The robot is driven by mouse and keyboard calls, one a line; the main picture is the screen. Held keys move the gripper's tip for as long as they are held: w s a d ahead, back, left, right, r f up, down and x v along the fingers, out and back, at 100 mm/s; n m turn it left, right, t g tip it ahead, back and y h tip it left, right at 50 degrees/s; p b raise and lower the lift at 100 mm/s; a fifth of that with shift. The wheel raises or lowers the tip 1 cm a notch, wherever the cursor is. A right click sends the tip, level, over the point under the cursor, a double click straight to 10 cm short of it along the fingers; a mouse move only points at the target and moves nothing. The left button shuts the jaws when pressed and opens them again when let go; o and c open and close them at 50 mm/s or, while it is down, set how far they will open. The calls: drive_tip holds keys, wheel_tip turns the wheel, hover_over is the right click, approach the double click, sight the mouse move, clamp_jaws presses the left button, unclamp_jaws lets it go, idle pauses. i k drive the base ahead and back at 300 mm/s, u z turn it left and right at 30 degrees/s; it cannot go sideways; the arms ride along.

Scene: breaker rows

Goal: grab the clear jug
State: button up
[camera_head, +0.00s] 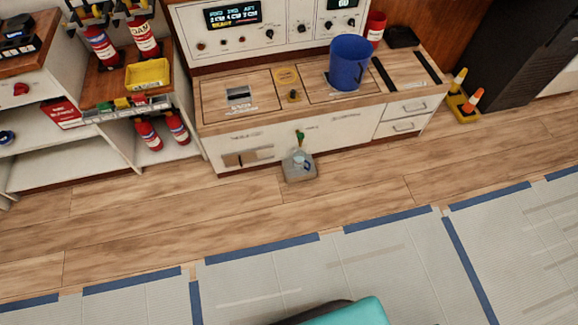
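The clear jug (299,168) stands on the wooden floor at the foot of the white cabinet, near the middle of the picture. My gripper is not in view.
The white cabinet (310,140) with a wooden top stands behind the jug and carries a blue bucket (348,64). Shelves with fire extinguishers (146,135) are at left. Orange cones (472,100) stand at right. The floor before the jug is clear, then taped pale sheeting (375,260).

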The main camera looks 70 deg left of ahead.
sight(299, 157)
drive_tip(key=k, duration=1.15)
drive_tip(key=u, duration=2.6)
drive_tip(key=i, duration=0.3)
drive_tip(key=z, duration=0.1)
